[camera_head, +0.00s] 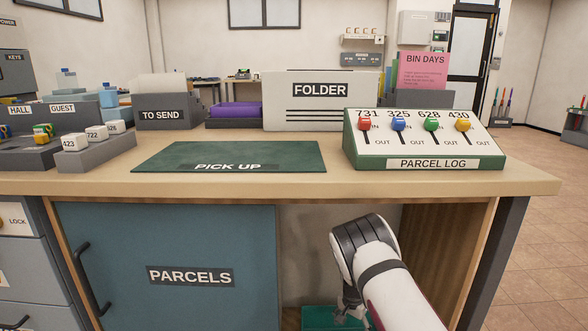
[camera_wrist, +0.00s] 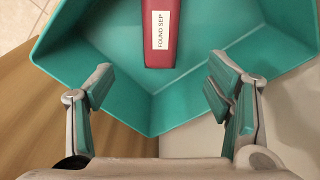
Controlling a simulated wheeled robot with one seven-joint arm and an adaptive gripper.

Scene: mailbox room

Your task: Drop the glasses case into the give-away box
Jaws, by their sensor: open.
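A long dark red case with a white label reading "FOUND SEP" (camera_wrist: 177,48) lies inside a teal box (camera_wrist: 110,75) in the wrist view; it looks like the glasses case. Its far end is cut off by the picture edge. The teal box also shows low under the counter in the head view (camera_head: 316,318); I see no name on it. My gripper (camera_wrist: 160,92) is open and empty over the box's near corner, its fingers apart from the case. In the head view my gripper (camera_head: 348,306) is low, in front of the counter's open bay, partly hidden by my arm.
The counter (camera_head: 440,187) holds a green mat "PICK UP" (camera_head: 235,157), a folder (camera_head: 320,110) and the parcel log (camera_head: 420,140). A blue door "PARCELS" (camera_head: 190,245) stands left of the open bay. The floor at right is clear.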

